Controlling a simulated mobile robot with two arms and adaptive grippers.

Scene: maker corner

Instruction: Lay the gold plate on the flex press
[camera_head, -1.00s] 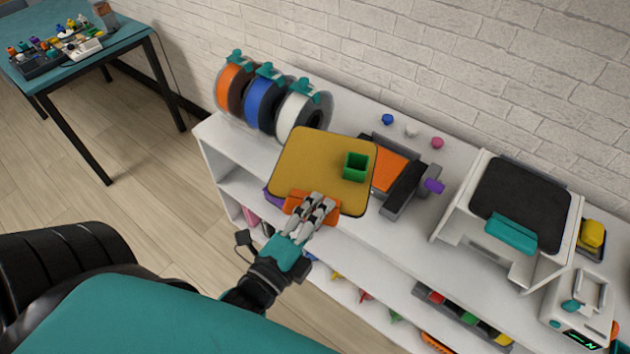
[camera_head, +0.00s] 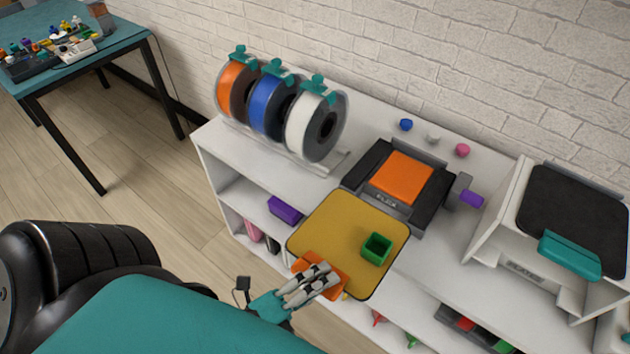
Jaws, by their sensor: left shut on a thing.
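The gold plate (camera_head: 337,229) is a flat square with rounded dark edges and an orange grip tab (camera_head: 318,276) on its near side. A small green square cup (camera_head: 377,248) sits on it, toward its right side. My left gripper (camera_head: 318,280) is shut on the plate at the orange tab and holds it in front of the shelf top. The flex press (camera_head: 405,176) is dark grey with an orange pad and a purple-ended handle. It stands on the shelf just behind the plate, its front partly close to the plate's far edge. My right gripper is not in view.
Orange, blue and white spools (camera_head: 318,125) stand on the shelf top (camera_head: 215,140) left of the press. A white machine with a dark top (camera_head: 575,215) stands to the right. Small coloured balls (camera_head: 462,150) lie behind the press. A purple block (camera_head: 285,210) is on the lower shelf.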

